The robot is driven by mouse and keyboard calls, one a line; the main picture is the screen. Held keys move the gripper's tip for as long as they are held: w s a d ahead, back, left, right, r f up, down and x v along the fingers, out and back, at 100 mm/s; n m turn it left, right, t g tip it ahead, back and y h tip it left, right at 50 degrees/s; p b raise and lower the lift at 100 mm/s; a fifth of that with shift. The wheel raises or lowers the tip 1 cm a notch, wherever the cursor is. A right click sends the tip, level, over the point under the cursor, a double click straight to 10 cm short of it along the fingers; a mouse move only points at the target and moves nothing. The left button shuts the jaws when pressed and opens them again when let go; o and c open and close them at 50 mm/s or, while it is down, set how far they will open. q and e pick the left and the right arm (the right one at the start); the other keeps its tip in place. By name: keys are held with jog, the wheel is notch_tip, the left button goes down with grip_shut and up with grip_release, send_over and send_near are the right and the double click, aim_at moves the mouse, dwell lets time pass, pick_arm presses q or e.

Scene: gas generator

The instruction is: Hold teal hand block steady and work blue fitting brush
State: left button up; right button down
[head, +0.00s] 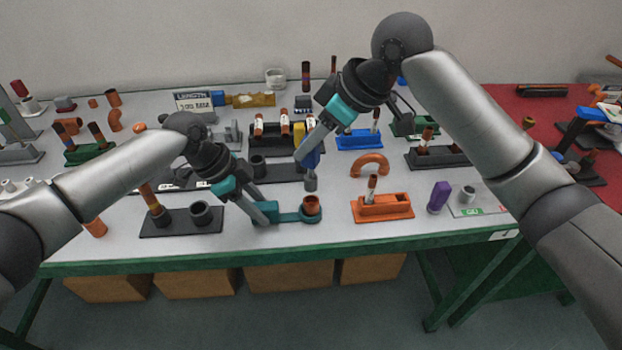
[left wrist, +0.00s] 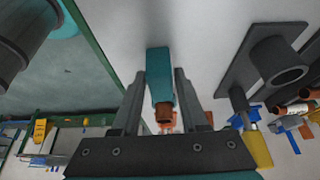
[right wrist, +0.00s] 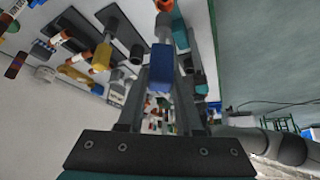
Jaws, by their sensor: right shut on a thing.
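The teal hand block (head: 290,217) lies near the table's front edge, with an upright copper fitting (head: 312,204) at its right end. My left gripper (head: 268,212) has its fingers on either side of the block. In the left wrist view the block (left wrist: 160,75) lies between the fingers with narrow gaps showing. My right gripper (head: 302,156) is shut on the blue handle of the fitting brush (head: 312,160). The brush points down, its grey head just above the copper fitting; contact cannot be told. The right wrist view shows the blue handle (right wrist: 161,68) between the fingers.
A dark two-post stand (head: 182,220) is left of the block. An orange holder (head: 383,207) and a copper U-bend (head: 370,165) are to the right. A purple block (head: 439,196) is further right. Dark racks with tubes stand behind. The green front edge (head: 290,249) is close.

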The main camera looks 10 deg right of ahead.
pick_arm(q)
jog(key=o, duration=0.3)
jog(key=shift+o, duration=0.2)
jog(key=shift+r, duration=0.1)
jog(key=v, duration=1.2)
jog(key=shift+d, duration=0.1)
